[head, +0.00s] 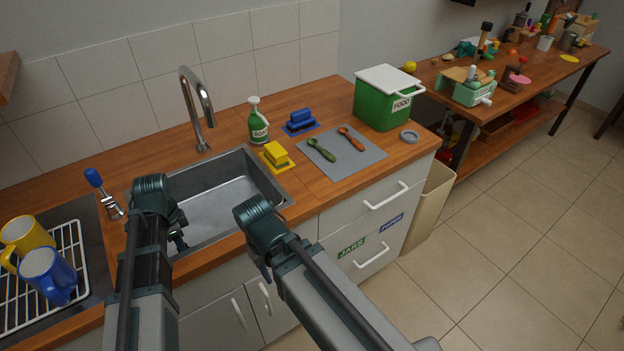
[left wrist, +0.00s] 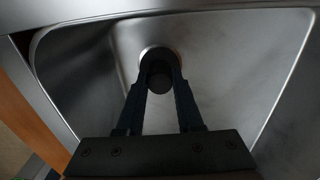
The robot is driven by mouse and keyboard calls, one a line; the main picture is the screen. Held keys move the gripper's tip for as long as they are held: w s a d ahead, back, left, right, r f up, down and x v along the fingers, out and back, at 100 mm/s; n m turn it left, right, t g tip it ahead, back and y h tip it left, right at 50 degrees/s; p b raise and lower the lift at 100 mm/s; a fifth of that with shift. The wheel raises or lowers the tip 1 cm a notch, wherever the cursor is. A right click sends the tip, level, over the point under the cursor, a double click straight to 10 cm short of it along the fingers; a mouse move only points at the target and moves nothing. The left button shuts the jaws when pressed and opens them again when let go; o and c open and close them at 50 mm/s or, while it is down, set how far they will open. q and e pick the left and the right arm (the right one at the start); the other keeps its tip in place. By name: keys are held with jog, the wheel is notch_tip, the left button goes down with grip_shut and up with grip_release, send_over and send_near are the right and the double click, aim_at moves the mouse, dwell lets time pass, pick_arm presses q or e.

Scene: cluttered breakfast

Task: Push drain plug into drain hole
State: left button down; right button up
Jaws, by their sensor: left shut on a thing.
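The steel sink basin (head: 225,208) is set in the wooden counter. In the left wrist view its floor (left wrist: 235,65) fills most of the picture. My left gripper (head: 180,243) reaches down into the basin. In the left wrist view its fingers (left wrist: 160,75) are closed on a dark round drain plug (left wrist: 160,82). A bright ring of the drain hole (left wrist: 146,54) shows just behind and around the plug. I cannot tell whether the plug touches the hole. The drain is hidden in the head view. My right gripper hangs in front of the counter, its fingers mostly hidden by its arm.
A curved faucet (head: 197,105) stands behind the sink.

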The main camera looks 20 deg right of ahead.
pick_arm(q)
jog(key=shift+f+b, duration=0.35)
jog(key=shift+c, duration=2.4)
grip_release()
jog(key=shift+c, duration=1.4)
jog(key=shift+r, duration=0.1)
notch_tip(320, 180, up, 7)
jog(key=p, duration=0.7)
